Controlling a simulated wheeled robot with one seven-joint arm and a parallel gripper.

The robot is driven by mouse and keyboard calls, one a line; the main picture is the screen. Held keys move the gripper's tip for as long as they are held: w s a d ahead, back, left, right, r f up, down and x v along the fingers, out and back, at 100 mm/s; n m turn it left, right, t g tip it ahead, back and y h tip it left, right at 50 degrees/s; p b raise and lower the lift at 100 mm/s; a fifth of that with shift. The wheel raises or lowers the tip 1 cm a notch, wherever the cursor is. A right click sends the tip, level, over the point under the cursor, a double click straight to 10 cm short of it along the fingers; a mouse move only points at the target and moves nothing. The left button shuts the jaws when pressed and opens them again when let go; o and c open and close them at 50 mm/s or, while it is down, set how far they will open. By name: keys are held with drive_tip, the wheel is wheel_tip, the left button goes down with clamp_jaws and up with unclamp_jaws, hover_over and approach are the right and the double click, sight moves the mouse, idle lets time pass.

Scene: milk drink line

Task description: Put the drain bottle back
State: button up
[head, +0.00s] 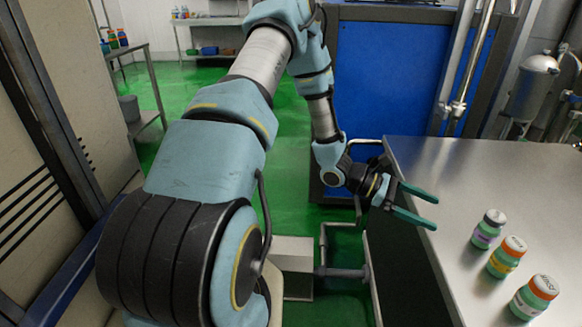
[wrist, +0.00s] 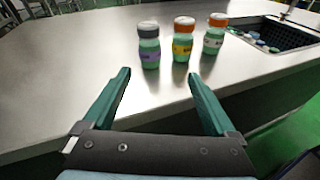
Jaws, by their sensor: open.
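Three small green bottles stand upright in a row on the steel table (head: 420,160). One has a grey cap and purple label (head: 488,230); it also shows in the wrist view (wrist: 149,47). The middle one has an orange cap and yellow label (head: 506,258), also in the wrist view (wrist: 183,42). The third has an orange cap and white label (head: 533,298), also in the wrist view (wrist: 214,36). I cannot tell which is the drain bottle. My gripper (head: 436,214) is open and empty at the table's left edge, apart from the bottles; the grey-capped one is nearest.
A dark crate (wrist: 291,36) with several bottles in it is set at the table's side in the wrist view. A blue machine panel (head: 385,75) stands behind the table. Shelves with bottles are far back at left.

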drive_tip(key=a+r+m+t+y, duration=0.2)
drive_tip(key=a+r+m+y, duration=0.1)
drive_tip(key=a, duration=0.9)
drive_tip(key=a+r+m+t+y, duration=0.3)
drive_tip(key=a+m+y, duration=0.3)
drive_tip(key=a, duration=0.6)
drive_tip(key=a+r+m+t+y, duration=0.2)
drive_tip(key=a+r+m+y, duration=0.2)
drive_tip(key=a, duration=0.8)
drive_tip(key=shift+w+a+r+t+y, duration=0.3)
drive_tip(key=shift+r+y, duration=0.2)
drive_tip(key=shift+r, duration=0.25)
